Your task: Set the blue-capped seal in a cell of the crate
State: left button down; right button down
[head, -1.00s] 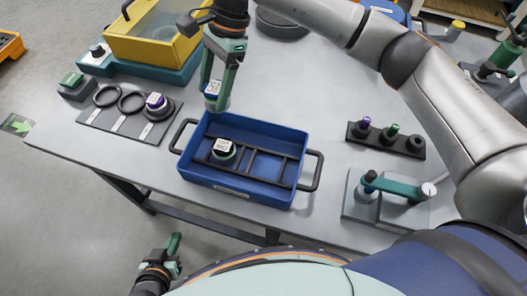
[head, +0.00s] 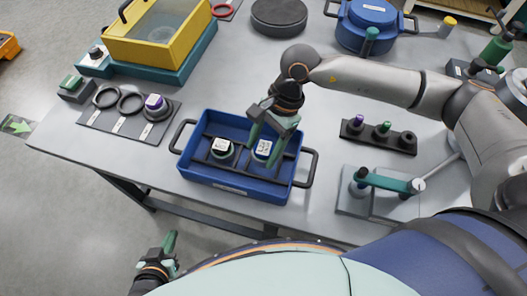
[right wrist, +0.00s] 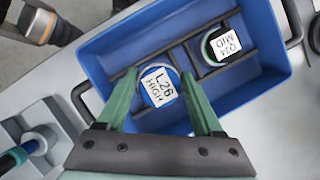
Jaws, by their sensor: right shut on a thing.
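The blue-capped seal (head: 261,150), with a white label reading L26 HIGH in the right wrist view (right wrist: 159,90), is at the blue crate (head: 232,187). My right gripper (head: 265,150) is shut on it, one finger on each side (right wrist: 159,76). The seal is over or in a cell to the right of the one with the green-ringed seal (head: 222,149). I cannot tell whether it touches the crate floor. The other seal's label reads Q24 MID (right wrist: 224,44). My left gripper (head: 170,245) is off the table's front edge, empty and apparently open.
Dark dividers split the crate. A mat (head: 113,118) with black rings and a purple-capped seal (head: 154,103) lies left. A black rack (head: 378,137) with small plugs and a green-levered fixture (head: 385,184) stand right. A yellow-framed tank (head: 155,35) is at the back left.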

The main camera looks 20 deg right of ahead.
aim_at(263, 156)
jog(key=shift+f, duration=1.65)
jog(key=shift+c, duration=0.2)
grip_release()
jog(key=shift+r, duration=0.25)
jog(key=v, duration=1.1)
jog(key=shift+d+r+b, duration=0.2)
jog(key=shift+r+b, duration=0.1)
jog(key=shift+r, duration=0.1)
